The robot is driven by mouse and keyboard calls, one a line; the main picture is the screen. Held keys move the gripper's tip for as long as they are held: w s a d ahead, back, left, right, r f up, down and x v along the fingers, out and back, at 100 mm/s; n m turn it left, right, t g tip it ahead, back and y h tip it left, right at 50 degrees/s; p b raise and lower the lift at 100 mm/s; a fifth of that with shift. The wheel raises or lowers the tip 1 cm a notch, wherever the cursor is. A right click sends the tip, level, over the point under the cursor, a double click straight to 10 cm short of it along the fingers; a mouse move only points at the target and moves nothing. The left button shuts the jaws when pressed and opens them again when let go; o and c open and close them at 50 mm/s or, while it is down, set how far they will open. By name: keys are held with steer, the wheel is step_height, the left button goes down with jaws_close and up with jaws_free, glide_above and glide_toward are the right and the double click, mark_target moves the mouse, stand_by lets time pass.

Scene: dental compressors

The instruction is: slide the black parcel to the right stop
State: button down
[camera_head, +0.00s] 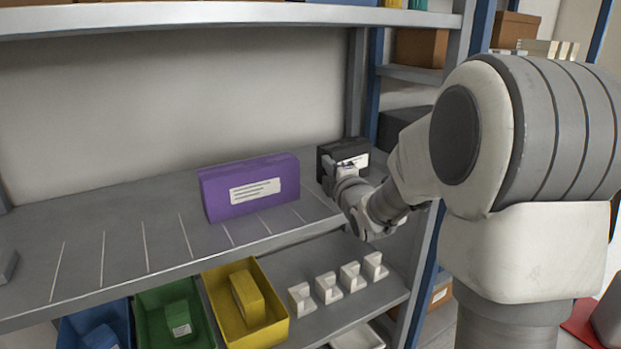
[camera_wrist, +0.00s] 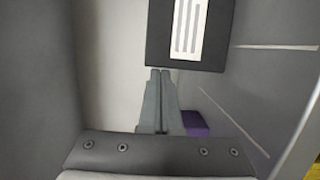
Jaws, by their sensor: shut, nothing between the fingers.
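The black parcel (camera_head: 328,158) with a white label stands upright near the right end of the grey shelf, right of the purple box. My gripper (camera_head: 345,166) is shut and empty in front of the parcel, covering part of it. In the wrist view the parcel (camera_wrist: 156,38) fills the top, and the shut fingertips (camera_wrist: 160,71) lie close to its lower edge. I cannot tell whether they touch it. I cannot make out the right stop; my arm covers part of the shelf's right end.
The purple box (camera_head: 284,180) stands just left of the parcel. White lines mark the shelf (camera_head: 100,215), which is clear to the left up to a grey block (camera_head: 6,264). A shelf post (camera_head: 357,85) rises behind. Coloured bins (camera_head: 284,325) and white holders (camera_head: 327,288) sit below.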

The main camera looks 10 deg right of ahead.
mark_target(342, 158)
steer(key=d, duration=0.2)
steer(key=w+d, duration=0.1)
steer(key=d, duration=0.1)
steer(key=shift+w+d+b, duration=0.2)
steer(key=shift+d+b, duration=0.05)
steer(key=shift+b, duration=0.15)
steer(key=shift+s, duration=0.2)
